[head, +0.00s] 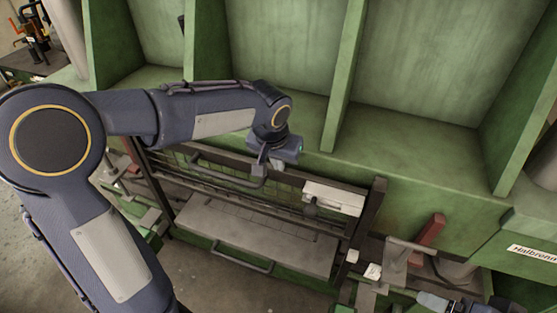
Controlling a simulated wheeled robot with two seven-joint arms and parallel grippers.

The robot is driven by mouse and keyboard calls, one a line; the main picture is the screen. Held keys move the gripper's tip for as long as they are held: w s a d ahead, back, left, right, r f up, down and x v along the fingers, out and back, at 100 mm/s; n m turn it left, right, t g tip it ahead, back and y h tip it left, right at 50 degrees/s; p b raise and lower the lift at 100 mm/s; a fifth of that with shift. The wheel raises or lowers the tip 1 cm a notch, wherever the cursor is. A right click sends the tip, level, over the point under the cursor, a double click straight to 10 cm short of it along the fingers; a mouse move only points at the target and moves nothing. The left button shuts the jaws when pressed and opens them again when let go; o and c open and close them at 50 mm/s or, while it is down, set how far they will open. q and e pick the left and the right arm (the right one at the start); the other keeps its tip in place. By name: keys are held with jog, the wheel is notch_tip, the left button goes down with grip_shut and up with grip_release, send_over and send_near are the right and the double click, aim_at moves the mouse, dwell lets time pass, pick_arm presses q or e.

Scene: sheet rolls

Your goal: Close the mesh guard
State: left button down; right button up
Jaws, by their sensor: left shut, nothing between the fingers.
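The mesh guard (285,193) is a dark metal frame with wire mesh on the front of the green machine, low in the middle of the head view. A grey bar handle (215,174) runs along its upper part. My left gripper (265,165) is shut and empty at the right end of this handle. It looks very close to the bar, but I cannot tell whether it touches. My left arm and gripper hide part of the guard's upper edge.
The green machine (425,155) has upright ribs above the guard. A grey plate (255,235) with a lower handle (241,258) lies below the mesh. A dark post (368,215) bounds the guard on the right.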

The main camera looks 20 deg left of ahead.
pick_arm(q)
jog(key=shift+f, duration=0.25)
jog(key=b, duration=2.1)
send_near(279, 215)
jog(key=s+x, duration=0.1)
jog(key=x, duration=1.2)
jog(key=shift+s+a+f, duration=0.1)
jog(key=shift+s+f, duration=0.15)
jog(key=shift+s, duration=0.05)
notch_tip(279, 215, up, 6)
jog(key=p, duration=0.3)
jog(key=shift+f, duration=0.1)
jog(key=p+v, duration=0.1)
jog(key=v, duration=0.7)
jog(key=shift+s+r, duration=0.15)
jog(key=shift+r, duration=0.2)
